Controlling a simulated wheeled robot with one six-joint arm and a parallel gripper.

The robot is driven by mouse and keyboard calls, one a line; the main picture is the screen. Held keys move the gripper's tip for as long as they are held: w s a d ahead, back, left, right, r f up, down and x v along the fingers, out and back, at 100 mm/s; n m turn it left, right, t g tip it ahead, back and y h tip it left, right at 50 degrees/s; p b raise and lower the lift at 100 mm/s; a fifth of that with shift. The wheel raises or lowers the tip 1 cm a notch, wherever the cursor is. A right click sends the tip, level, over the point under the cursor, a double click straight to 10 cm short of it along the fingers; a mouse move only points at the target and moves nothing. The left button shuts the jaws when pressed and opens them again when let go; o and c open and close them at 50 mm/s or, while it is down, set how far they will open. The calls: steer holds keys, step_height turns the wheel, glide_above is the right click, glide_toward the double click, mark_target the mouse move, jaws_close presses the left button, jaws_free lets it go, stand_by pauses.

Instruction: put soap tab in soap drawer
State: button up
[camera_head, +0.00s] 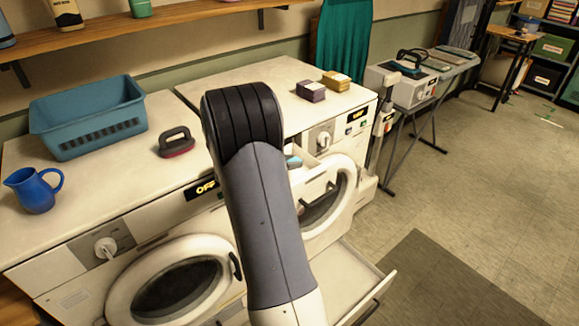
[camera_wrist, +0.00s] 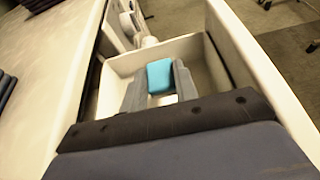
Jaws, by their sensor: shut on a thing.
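The soap tab (camera_wrist: 159,74) is a small bright blue block in the wrist view. My gripper (camera_wrist: 161,84) is shut on it, with a grey finger on either side. The tab is over the open, white-walled soap drawer (camera_wrist: 125,68); I cannot tell whether it touches the drawer floor. In the head view, a bit of the blue tab (camera_head: 293,161) shows just right of my arm, at the front of the right washer. My arm hides most of the gripper and part of the drawer (camera_head: 311,157) there.
The right washer (camera_head: 330,118) has its round door ajar below the drawer and a pulled-out bottom tray (camera_head: 352,283). Two small boxes (camera_head: 322,85) stand on its top. A blue basket (camera_head: 88,115), a blue jug (camera_head: 33,190) and a dark-handled brush (camera_head: 176,142) stand left.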

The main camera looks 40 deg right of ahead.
steer(key=shift+f, duration=0.95)
steer(key=shift+a+f+b, duration=0.15)
steer(key=shift+f+b, duration=0.45)
steer(key=shift+f, duration=0.2)
steer(key=o, duration=0.9)
steer(key=shift+o, duration=0.2)
steer(key=shift+r, duration=0.1)
steer(key=shift+r+p, duration=0.4)
steer(key=b+v, duration=0.1)
steer(key=v, duration=1.1)
steer(key=shift+r, duration=0.35)
